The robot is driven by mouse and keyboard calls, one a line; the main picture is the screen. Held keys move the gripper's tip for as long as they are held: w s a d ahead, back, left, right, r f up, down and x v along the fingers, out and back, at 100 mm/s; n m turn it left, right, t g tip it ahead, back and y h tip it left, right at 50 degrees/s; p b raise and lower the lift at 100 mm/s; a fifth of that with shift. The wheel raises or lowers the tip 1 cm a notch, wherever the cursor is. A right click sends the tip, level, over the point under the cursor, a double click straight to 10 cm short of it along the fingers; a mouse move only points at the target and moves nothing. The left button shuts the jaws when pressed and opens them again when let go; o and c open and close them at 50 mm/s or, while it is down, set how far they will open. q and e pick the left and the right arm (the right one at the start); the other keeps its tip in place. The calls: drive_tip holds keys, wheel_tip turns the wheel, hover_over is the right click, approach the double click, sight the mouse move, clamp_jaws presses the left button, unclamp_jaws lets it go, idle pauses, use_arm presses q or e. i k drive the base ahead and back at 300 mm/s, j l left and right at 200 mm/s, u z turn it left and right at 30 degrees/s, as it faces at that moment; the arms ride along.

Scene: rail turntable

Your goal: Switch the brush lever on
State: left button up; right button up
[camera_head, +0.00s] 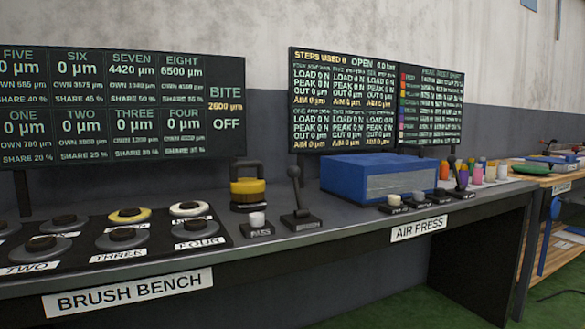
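The left display panel (120,106) reads BITE 2600 µm and OFF. Neither of my grippers is in view.
The BRUSH BENCH plate (128,293) marks the front edge at left, where several round discs lie on a black board (215,242). A small white button (257,220) is left of the lever. A blue box (345,179) and another lever (456,174) stand above the AIR PRESS plate (418,228).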

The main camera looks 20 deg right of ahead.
sight(294, 171)
drive_tip(key=i+l, duration=0.1)
drive_tip(key=l, duration=0.25)
drive_tip(key=i+l, duration=0.15)
drive_tip(key=l, duration=0.2)
drive_tip(key=i+l, duration=0.1)
drive_tip(key=l, duration=0.3)
drive_tip(key=i+l, duration=0.15)
drive_tip(key=l, duration=0.2)
drive_tip(key=i+l, duration=0.1)
drive_tip(key=l, duration=0.25)
drive_tip(key=i+l, duration=0.15)
drive_tip(key=l, duration=0.2)
drive_tip(key=i+l, duration=0.1)
drive_tip(key=l, duration=0.3)
